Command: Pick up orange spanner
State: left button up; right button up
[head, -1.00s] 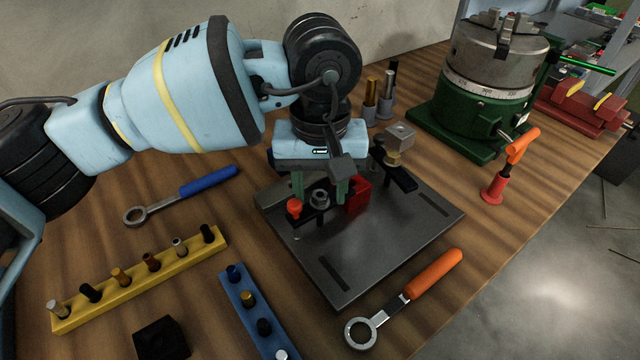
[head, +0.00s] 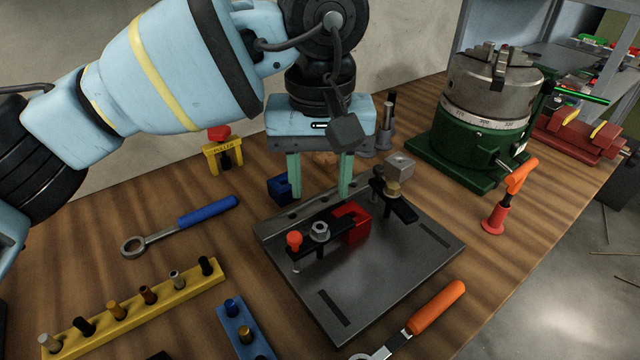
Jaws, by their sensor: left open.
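The orange spanner (head: 436,307) lies on the wooden bench at the front right, beside the front right edge of the metal plate. Its orange handle points up and right, and its metal ring end is partly cut off by the bottom edge of the head view. My left gripper (head: 318,194) points down above the back of the metal plate, with its two green fingers apart and nothing between them. It is well behind and left of the spanner, not touching it. My right gripper does not show.
The metal plate (head: 335,270) carries clamps and a red block (head: 351,222). A blue spanner (head: 208,210), a yellow rack (head: 135,313) and a blue rack (head: 241,335) lie left. A green rotary table (head: 475,150) and an orange-handled tool (head: 508,198) stand right.

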aim_at(423, 318)
jog(key=k+l, duration=0.8)
jog(key=l, duration=0.1)
